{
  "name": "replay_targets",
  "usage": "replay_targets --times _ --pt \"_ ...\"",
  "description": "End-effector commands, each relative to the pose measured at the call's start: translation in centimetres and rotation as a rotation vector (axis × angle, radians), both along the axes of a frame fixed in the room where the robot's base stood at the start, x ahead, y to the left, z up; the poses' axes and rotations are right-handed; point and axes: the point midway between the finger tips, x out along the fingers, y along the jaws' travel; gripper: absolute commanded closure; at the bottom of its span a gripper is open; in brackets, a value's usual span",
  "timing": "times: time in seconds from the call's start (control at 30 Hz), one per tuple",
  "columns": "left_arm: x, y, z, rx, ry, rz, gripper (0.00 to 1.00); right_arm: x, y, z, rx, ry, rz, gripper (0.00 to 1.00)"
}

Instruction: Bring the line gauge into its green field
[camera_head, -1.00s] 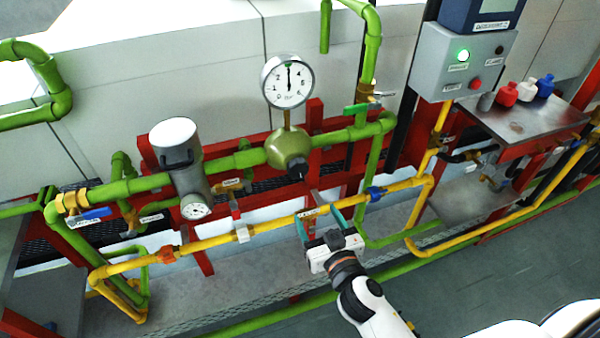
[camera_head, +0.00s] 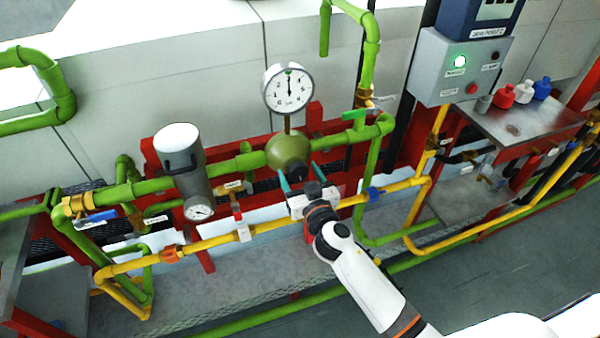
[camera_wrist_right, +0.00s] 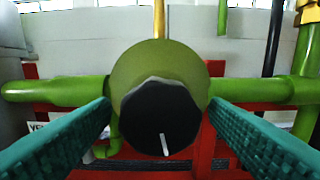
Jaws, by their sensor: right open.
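The line gauge (camera_head: 287,90) is a round white dial above an olive-green regulator body (camera_head: 288,149) in the green pipe. Its dark needle points about straight up. A small green patch shows near the dial's top; I cannot tell whether the needle lies within it. The regulator's black knob (camera_wrist_right: 160,118) faces the right wrist camera, its white mark pointing almost straight down. My right gripper (camera_head: 300,178) is open in front of the knob, its teal fingers left and right of it. In the wrist view no contact with the knob is clear. My left gripper is out of view.
A yellow pipe (camera_head: 215,240) runs low across the front, with a blue fitting (camera_head: 374,194) on the right. A grey cylinder with a small dial (camera_head: 199,212) stands left. A green-handled valve (camera_head: 354,115) is right of the gauge. A grey control box (camera_head: 460,65) shows a lit green lamp.

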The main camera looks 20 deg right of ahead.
Motion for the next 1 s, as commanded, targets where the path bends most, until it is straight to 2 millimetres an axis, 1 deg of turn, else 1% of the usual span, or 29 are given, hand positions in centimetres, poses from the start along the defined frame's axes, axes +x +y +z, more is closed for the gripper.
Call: replay_targets --times 0.27,0.3,0.53,0.77,1.0 --pt "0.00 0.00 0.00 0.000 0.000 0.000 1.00 0.12 0.03 -0.04 0.001 0.000 0.001 0.30" --pt "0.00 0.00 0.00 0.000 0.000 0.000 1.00 0.11 0.03 -0.04 0.000 0.000 0.001 0.37" --pt "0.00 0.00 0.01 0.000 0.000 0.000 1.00 0.10 0.03 -0.03 0.000 0.000 0.001 0.75" --pt "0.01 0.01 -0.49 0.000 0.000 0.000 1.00 0.09 0.05 -0.15 -0.024 -0.001 0.001 0.75" --pt "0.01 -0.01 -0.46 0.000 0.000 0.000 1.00 0.09 0.01 -0.03 -0.036 -0.001 0.001 0.75"
